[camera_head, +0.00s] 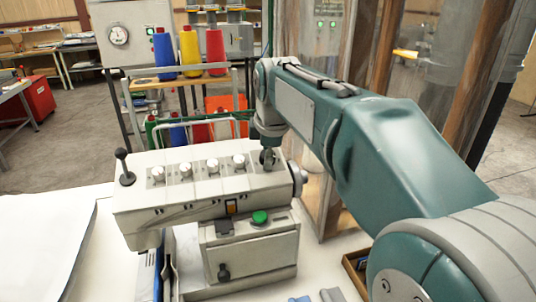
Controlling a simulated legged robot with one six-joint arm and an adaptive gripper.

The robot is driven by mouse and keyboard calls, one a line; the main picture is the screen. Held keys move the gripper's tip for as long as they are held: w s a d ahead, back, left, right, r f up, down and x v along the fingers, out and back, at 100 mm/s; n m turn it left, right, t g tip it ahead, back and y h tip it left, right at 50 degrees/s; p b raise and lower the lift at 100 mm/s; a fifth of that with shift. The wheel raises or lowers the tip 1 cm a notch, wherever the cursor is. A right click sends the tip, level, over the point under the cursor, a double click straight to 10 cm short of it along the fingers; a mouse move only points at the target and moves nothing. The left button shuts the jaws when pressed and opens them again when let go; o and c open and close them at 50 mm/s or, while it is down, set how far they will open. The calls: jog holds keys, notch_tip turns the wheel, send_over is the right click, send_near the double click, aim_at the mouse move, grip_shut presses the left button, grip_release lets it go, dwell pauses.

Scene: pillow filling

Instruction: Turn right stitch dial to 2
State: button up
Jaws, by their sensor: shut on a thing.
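A pale sewing machine (150,207) stands on the white table. A row of several white dials (212,165) runs along its top. My gripper (267,160) reaches down onto the right end of this row and is shut on the right stitch dial, which it mostly hides. The fingers are small here, and the dial's marks and setting cannot be read.
A black-knobbed lever (123,166) stands at the machine's left end. A green button (260,217) and an orange switch (231,206) are on its front. White fabric (45,245) lies at left. A rack of coloured thread cones (189,48) stands behind.

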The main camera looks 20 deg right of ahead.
jog(key=shift+f, duration=0.2)
jog(key=n, duration=0.4)
jog(key=o, duration=0.4)
jog(key=shift+n, duration=0.4)
jog(key=shift+c, duration=0.2)
jog(key=o, duration=0.6)
jog(key=shift+o, duration=0.2)
jog(key=shift+d, duration=0.1)
jog(key=shift+r, duration=0.15)
jog(key=shift+v, duration=2.2)
